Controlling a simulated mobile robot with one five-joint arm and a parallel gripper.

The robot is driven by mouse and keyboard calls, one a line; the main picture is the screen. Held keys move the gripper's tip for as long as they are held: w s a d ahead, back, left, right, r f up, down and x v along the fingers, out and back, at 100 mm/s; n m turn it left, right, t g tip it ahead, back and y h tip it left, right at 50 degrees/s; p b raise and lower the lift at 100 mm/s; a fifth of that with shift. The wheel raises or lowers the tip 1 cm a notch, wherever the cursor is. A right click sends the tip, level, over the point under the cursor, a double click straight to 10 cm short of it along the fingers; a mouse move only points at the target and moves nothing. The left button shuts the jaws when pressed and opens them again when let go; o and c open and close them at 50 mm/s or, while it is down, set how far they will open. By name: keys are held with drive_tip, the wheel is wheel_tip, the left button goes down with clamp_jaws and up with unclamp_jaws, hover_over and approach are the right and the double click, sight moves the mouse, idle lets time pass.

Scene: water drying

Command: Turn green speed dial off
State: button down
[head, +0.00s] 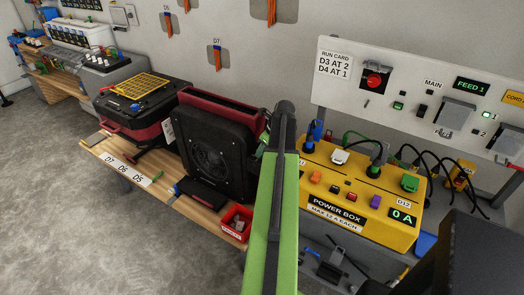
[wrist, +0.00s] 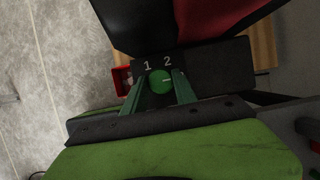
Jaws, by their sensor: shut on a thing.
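The green speed dial (wrist: 160,81) shows in the wrist view as a round green knob with a light pointer line to its right side. The marks "1" and "2" stand above it on a dark panel. My gripper (wrist: 159,88) has one finger on each side of the dial and is shut on it. In the head view my green arm reaches toward the black fan (head: 210,150), and the dial and my fingertips are hidden there.
A red bin (head: 236,222) stands on the wooden bench in front of the fan. The yellow power box (head: 345,225) with plugs and cables stands to the right. A black and red machine (head: 140,105) is at the left. Open grey floor lies at the lower left.

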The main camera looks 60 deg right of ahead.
drive_tip(key=shift+a, duration=0.2)
drive_tip(key=shift+d+n, duration=0.3)
drive_tip(key=shift+n, duration=0.1)
drive_tip(key=n+y, duration=0.1)
drive_tip(key=n, duration=0.1)
drive_tip(key=n+y, duration=0.1)
drive_tip(key=n, duration=0.1)
drive_tip(key=shift+w+d+n+g, duration=0.2)
drive_tip(key=shift+n+g, duration=0.1)
drive_tip(key=shift+n, duration=0.1)
drive_tip(key=shift+n+g+y, duration=0.3)
drive_tip(key=shift+n+y, duration=0.1)
drive_tip(key=shift+n, duration=0.85)
drive_tip(key=shift+n+g+y, duration=0.3)
drive_tip(key=shift+n+y, duration=0.1)
drive_tip(key=shift+n, duration=0.85)
drive_tip(key=c, duration=1)
unclamp_jaws()
